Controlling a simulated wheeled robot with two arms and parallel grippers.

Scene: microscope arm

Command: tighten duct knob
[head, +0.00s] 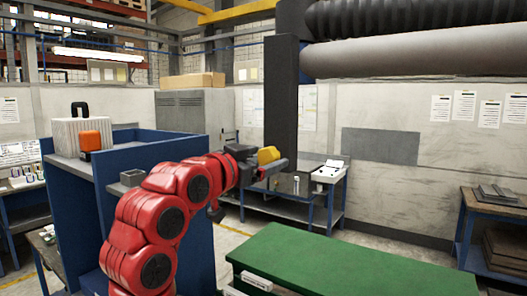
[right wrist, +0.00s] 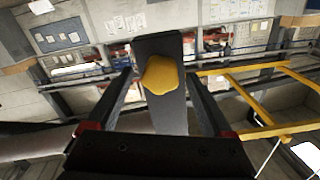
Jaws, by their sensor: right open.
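The yellow lobed knob (head: 268,155) sits at the dark upright post (head: 281,95) in the middle of the head view. My right gripper (head: 272,168) is at the end of the red arm, right at the knob. In the right wrist view the knob (right wrist: 162,75) shows between the two spread fingers of the gripper (right wrist: 160,80), with a visible gap on either side. The gripper is open and holds nothing. The dark post (right wrist: 160,45) runs behind the knob. My left gripper is not in view.
A green-topped table (head: 330,262) stands at front right. A blue cabinet (head: 165,142) with an orange item (head: 90,137) stands left of my arm. A dark ribbed duct (head: 420,18) and a grey pipe (head: 410,52) run overhead. A bench (head: 285,205) stands behind the gripper.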

